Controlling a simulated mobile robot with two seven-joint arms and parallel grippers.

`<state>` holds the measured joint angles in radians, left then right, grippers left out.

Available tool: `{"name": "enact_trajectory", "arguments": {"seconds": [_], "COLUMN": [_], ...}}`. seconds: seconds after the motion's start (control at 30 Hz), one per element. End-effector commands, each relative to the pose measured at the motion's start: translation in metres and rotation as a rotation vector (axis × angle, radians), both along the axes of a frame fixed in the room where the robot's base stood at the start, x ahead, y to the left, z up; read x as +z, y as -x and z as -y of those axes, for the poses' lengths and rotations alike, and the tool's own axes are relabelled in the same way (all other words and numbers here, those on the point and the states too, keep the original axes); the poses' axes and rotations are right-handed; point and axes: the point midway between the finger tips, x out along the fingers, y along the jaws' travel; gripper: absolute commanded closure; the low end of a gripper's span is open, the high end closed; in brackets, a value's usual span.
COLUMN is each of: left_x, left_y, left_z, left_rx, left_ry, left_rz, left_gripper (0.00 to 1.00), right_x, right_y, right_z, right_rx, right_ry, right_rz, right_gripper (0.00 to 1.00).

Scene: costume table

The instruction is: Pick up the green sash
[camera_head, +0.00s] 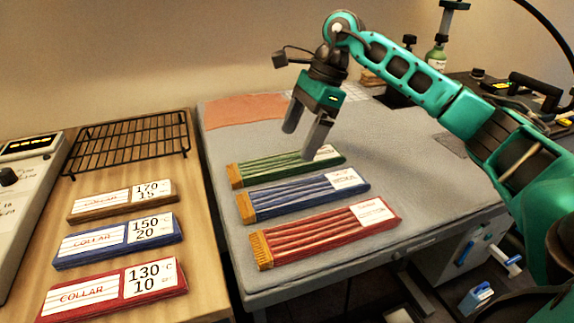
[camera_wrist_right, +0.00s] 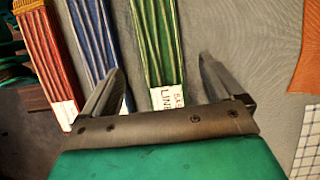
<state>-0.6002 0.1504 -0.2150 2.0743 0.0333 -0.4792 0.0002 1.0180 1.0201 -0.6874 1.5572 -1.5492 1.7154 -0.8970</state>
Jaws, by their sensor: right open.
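The green sash (camera_head: 285,166) lies folded flat on the grey padded table, with a gold fringe at its left end and a white label at its right end. It is the farthest of three sashes in a row. My right gripper (camera_head: 306,134) is open and empty above the sash, near its label end. In the right wrist view, the green sash (camera_wrist_right: 160,45) runs up between the two spread fingers (camera_wrist_right: 158,85), with its label (camera_wrist_right: 167,98) just beyond the gripper's palm. No contact with the sash shows. My left gripper is not in view.
A blue sash (camera_head: 295,194) and a red sash (camera_head: 315,233) lie nearer on the grey table (camera_head: 400,150). An orange cloth (camera_head: 245,110) lies at the back. Left, a wooden table (camera_head: 195,240) bears collar blocks (camera_head: 115,240) and a black wire rack (camera_head: 125,140).

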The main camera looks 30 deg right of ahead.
Motion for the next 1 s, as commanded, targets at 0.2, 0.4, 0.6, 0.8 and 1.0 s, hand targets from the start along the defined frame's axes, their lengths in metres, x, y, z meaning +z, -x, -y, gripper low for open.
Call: {"name": "enact_trajectory", "arguments": {"seconds": [0.2,0.4,0.6,0.8,1.0], "left_x": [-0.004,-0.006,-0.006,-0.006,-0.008], "left_y": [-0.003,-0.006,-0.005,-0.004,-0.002], "left_z": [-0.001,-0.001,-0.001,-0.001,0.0], "left_rx": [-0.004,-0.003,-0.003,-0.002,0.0], "left_ry": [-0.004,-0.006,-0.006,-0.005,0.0], "left_rz": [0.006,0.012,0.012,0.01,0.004], "left_gripper": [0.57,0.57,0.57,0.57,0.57], "right_x": [-0.025,-0.045,-0.045,-0.045,-0.045], "right_y": [-0.002,-0.005,-0.005,-0.005,-0.005], "right_z": [-0.013,-0.021,-0.022,-0.021,-0.021], "right_rx": [0.002,0.0,0.0,0.0,0.0], "right_ry": [0.0,0.0,0.0,0.0,0.0], "right_rz": [-0.003,-0.001,0.0,0.0,0.0], "right_gripper": [0.06,0.06,0.07,0.27,0.46]}}
